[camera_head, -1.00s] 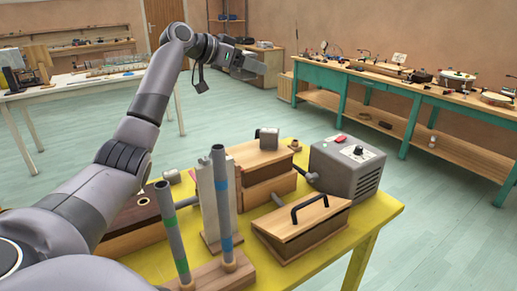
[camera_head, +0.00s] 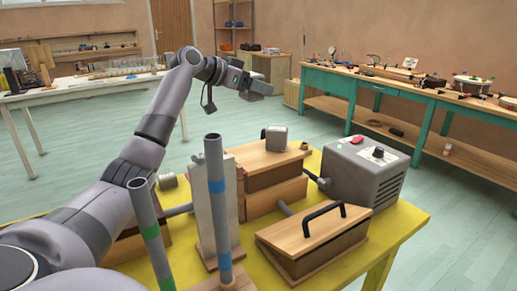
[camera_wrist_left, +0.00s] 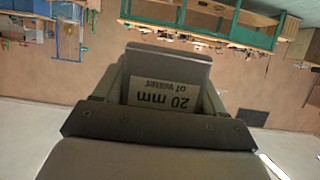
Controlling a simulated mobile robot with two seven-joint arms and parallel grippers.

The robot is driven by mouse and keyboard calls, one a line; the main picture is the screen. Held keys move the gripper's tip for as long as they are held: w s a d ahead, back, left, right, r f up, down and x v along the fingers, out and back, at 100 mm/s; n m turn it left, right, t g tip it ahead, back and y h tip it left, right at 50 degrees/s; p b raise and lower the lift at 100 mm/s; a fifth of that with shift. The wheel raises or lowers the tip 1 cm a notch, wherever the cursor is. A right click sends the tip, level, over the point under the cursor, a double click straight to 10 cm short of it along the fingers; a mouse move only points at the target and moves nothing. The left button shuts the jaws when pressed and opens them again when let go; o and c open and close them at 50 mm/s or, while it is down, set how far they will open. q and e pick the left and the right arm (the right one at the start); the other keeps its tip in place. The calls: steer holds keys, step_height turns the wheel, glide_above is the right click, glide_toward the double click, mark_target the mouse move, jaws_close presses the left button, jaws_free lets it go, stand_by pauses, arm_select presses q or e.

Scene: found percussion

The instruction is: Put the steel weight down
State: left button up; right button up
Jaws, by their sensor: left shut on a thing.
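The steel weight (camera_wrist_left: 168,66) is a flat grey metal block with a pale label that reads upside down, "20 mm of water". In the left wrist view it sits between the two fingers of my left gripper (camera_head: 256,87), which is shut on it. In the head view this gripper is raised in the air, beyond and above the yellow table (camera_head: 405,222), clear of everything on it. The weight is too small there to tell apart from the fingers. My right gripper is not in view.
On the yellow table stand a wooden box (camera_head: 268,178) topped by a grey block (camera_head: 276,138), a grey control box (camera_head: 365,175), a wooden box with a black handle (camera_head: 315,240) and upright tubes (camera_head: 216,185). A teal bench (camera_head: 350,85) stands behind at the right.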

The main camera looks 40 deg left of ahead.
arm_select(q)
step_height(320, 180, down, 12)
steer(key=shift+r+b, duration=0.1)
steer(key=shift+b, duration=0.4)
steer(key=shift+f, duration=2.45)
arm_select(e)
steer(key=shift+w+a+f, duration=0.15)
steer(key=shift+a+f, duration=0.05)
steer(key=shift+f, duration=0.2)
arm_select(q)
steer(key=o, duration=1.6)
steer(key=shift+f, duration=0.1)
steer(key=shift+c, duration=0.2)
steer(key=shift+s, duration=0.1)
steer(key=b+v, duration=0.1)
steer(key=v, duration=1.1)
steer(key=shift+b, duration=0.4)
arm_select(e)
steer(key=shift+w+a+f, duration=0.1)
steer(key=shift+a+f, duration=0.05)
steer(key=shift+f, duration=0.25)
